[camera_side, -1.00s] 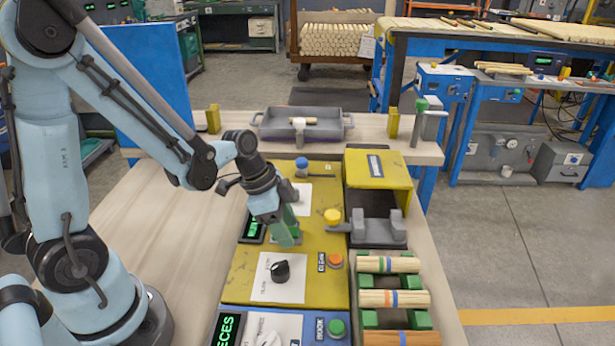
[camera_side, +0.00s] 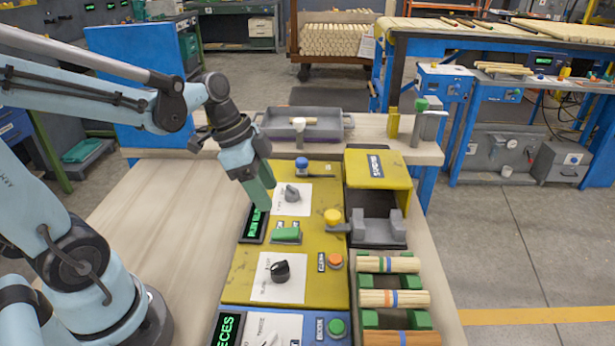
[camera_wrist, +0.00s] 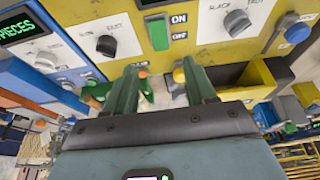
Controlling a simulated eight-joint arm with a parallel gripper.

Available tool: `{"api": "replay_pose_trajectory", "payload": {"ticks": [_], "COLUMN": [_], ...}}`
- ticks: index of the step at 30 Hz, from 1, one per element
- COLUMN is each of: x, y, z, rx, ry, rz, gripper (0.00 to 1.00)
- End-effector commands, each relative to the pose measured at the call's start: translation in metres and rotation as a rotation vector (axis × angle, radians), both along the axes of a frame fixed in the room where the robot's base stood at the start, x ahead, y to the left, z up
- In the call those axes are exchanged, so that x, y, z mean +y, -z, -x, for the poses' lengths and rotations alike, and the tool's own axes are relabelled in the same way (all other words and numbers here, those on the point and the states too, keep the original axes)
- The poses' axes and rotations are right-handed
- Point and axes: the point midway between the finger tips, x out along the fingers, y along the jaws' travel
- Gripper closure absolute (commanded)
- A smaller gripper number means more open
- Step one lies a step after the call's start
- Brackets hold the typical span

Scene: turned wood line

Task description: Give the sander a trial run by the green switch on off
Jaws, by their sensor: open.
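The green switch (camera_side: 286,235) sits on the yellow control panel (camera_side: 240,285), between a grey dial and a black dial. In the wrist view the green switch (camera_wrist: 158,34) stands beside the ON and OFF labels; which side is pressed I cannot tell. The sander's yellow hood (camera_side: 400,172) is at the panel's right, with a grey cradle (camera_side: 378,230) in front. Its motion cannot be told from these frames. My gripper (camera_side: 266,198) is open and empty, above and behind the switch, apart from it. In the wrist view its green fingers (camera_wrist: 161,70) are spread.
An orange button (camera_side: 335,261), a yellow knob (camera_side: 332,216) and a blue button (camera_side: 302,163) are on the panel. Turned wood pieces (camera_side: 390,298) lie on a rack at right. A grey tray (camera_side: 340,133) stands behind. The wooden table at left is clear.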

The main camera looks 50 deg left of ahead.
Motion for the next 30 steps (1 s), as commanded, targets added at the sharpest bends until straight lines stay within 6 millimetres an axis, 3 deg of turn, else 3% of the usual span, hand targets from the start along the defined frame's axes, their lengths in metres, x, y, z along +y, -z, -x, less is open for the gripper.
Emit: {"api": "replay_pose_trajectory", "payload": {"ticks": [7, 21, 26, 30], "x": [0.005, 0.004, -0.003, -0.011], "y": [-0.016, -0.019, -0.019, -0.020], "z": [0.004, 0.006, 0.010, 0.015], "rx": [-0.001, -0.001, -0.019, -0.076], "ry": [0.000, -0.017, -0.164, -0.384], "rz": [-0.001, -0.003, -0.025, -0.026], "gripper": [0.45, 0.45, 0.45, 0.45]}}
